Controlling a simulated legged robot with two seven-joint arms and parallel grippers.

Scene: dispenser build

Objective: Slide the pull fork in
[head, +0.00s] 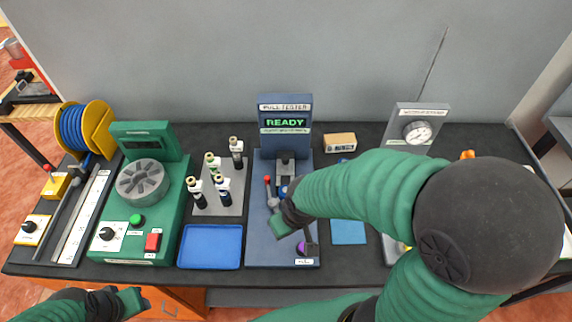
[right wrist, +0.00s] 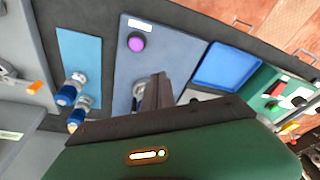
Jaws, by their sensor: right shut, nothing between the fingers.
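The blue pull tester (head: 285,123) stands at the middle back of the bench, its screen reading READY. Its base plate (head: 263,250) carries a red-knobbed lever (head: 267,181), a dark clamp block (head: 286,166) and a purple button (head: 301,248), also in the right wrist view (right wrist: 136,42). I cannot make out the pull fork; my right arm hides part of the tester. My right gripper (head: 311,249) is above the plate near the button; its fingers (right wrist: 157,84) are shut and empty in the right wrist view. My left gripper (head: 138,301) is low at the front left, its fingers unclear.
An empty blue tray (head: 211,246) and a grey rack (head: 232,207) with several dark-and-white cylinders stand left of the tester. Further left are a green machine (head: 125,239) and a blue cable spool (head: 74,130). A blue mat (head: 348,233) and a gauge stand (head: 421,112) are right.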

